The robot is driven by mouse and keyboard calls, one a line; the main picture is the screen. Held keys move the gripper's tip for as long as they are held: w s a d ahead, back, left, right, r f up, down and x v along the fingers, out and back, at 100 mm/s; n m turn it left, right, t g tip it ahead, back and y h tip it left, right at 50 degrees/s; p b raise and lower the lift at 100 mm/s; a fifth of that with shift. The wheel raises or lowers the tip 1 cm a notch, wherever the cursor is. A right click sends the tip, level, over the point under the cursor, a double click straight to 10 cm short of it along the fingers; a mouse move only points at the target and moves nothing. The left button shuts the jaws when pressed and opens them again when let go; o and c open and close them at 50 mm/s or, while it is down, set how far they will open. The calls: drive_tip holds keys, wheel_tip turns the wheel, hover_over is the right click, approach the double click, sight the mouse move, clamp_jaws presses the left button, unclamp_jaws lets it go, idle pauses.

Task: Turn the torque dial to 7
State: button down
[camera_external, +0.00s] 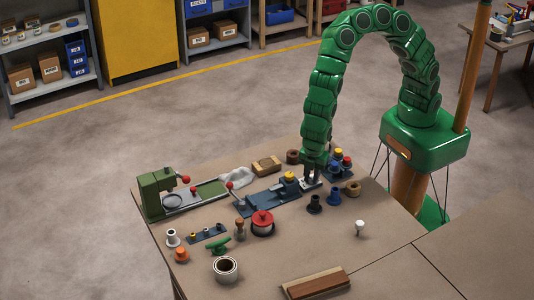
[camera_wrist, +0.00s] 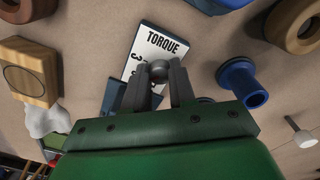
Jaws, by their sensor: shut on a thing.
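The torque dial's white plate (camera_wrist: 150,45) lies on the bench in the wrist view, with "TORQUE" printed in black and partly hidden numerals including a 3. A grey rounded dial knob (camera_wrist: 158,70) stands on it. My gripper (camera_wrist: 160,80) is shut on the knob, one finger at each side. The fingers hide the lower part of the plate, and I cannot tell which number the dial points to. In the external view my gripper (camera_external: 311,180) reaches straight down at the pale plate, at the right end of a blue fixture (camera_external: 268,197).
A blue spool (camera_wrist: 238,80), a wooden block (camera_wrist: 28,72) and a white knob (camera_wrist: 300,135) stand around the plate. A red-topped pot (camera_external: 262,222), a green press (camera_external: 155,192) and wooden strips (camera_external: 316,284) share the bench. The bench's front right is mostly clear.

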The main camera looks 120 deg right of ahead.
sight(312, 178)
idle(0.3)
drive_tip(key=n, duration=0.3)
drive_tip(key=shift+n, duration=2.3)
drive_tip(key=c, duration=0.9)
unclamp_jaws()
drive_tip(key=shift+r, duration=0.1)
drive_tip(key=shift+r, duration=3.8)
